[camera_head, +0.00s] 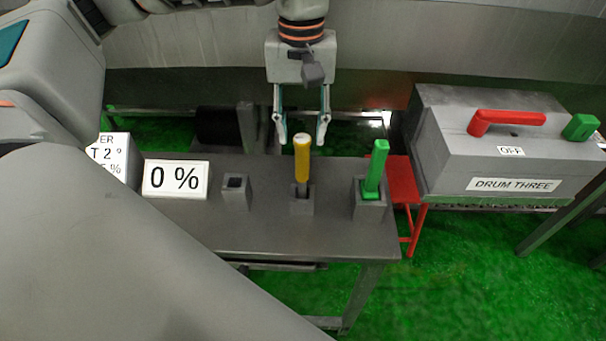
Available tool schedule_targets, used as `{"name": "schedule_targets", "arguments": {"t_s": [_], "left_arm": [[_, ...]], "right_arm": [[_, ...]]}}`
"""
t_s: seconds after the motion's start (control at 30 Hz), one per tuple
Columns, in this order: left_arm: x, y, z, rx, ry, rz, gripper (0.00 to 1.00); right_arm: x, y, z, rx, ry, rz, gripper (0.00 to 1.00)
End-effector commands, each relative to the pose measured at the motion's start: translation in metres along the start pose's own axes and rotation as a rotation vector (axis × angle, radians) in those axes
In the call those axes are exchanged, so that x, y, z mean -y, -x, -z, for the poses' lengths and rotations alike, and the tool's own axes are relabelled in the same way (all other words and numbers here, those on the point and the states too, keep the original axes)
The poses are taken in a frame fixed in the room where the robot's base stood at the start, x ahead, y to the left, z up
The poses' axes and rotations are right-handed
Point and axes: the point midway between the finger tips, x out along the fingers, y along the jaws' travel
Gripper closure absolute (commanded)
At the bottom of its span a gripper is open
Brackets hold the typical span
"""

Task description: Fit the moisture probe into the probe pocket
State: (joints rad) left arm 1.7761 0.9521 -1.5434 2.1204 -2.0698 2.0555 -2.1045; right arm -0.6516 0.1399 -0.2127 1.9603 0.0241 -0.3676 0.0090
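A yellow stick with a pale top (302,158) stands upright in a small grey holder (301,206) on the table. A green stick (375,168) stands tilted slightly in another grey holder (368,210) to its right. No label shows which of them is the moisture probe. A small grey block with a dark square opening (236,194), seemingly an empty pocket, sits to the left, beside a "0 %" sign (175,179). My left gripper (302,132) points down with fingers apart and empty, its tips around the yellow stick's top in the picture; I cannot tell whether they touch.
The grey table (270,235) has clear room at its front. A second sign (112,158) is partly hidden at left. A grey "DRUM THREE" box (520,160) with a red handle (505,118) and a red stool (404,185) stand at right. Green floor lies around.

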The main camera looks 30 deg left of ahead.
Motion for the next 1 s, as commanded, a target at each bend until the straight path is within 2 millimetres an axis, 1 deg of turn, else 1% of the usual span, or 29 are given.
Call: {"name": "schedule_targets", "arguments": {"t_s": [0.03, 0.2, 0.3, 0.5, 0.53, 0.57, 0.6, 0.67, 0.7, 1.0], "left_arm": [[0.000, -0.010, -0.002, 0.004, -0.001, 0.003, 0.62], [0.000, -0.030, -0.002, 0.002, 0.000, 0.001, 0.62], [0.000, -0.035, -0.002, 0.002, 0.001, 0.000, 0.62], [0.000, -0.036, -0.002, 0.001, 0.001, 0.000, 0.62], [0.000, -0.036, -0.002, 0.001, 0.001, 0.000, 0.65], [0.000, -0.036, -0.002, 0.001, 0.000, 0.000, 0.73], [-0.001, -0.035, -0.002, 0.001, 0.000, 0.000, 0.83], [-0.001, -0.035, -0.002, 0.001, 0.000, 0.000, 0.99], [-0.001, -0.035, -0.002, 0.001, 0.000, 0.000, 1.00], [-0.001, -0.035, -0.002, 0.001, 0.000, -0.001, 1.00]], "right_arm": [[0.000, 0.000, 0.000, 0.001, 0.000, 0.000, 0.60], [0.000, -0.001, -0.001, 0.001, 0.000, 0.000, 0.60], [0.000, -0.001, -0.001, 0.000, 0.000, 0.000, 0.60], [-0.001, -0.001, 0.000, -0.002, 0.000, -0.001, 0.60], [-0.001, -0.001, 0.000, -0.002, 0.000, -0.001, 0.60], [-0.001, -0.001, 0.000, -0.002, 0.000, -0.001, 0.60], [-0.001, -0.001, 0.001, -0.002, 0.000, -0.001, 0.60], [-0.001, -0.001, 0.001, -0.003, 0.000, -0.001, 0.60], [-0.001, -0.001, 0.001, -0.003, 0.000, -0.001, 0.60], [-0.001, -0.001, 0.003, -0.006, 0.000, -0.002, 0.60]]}}
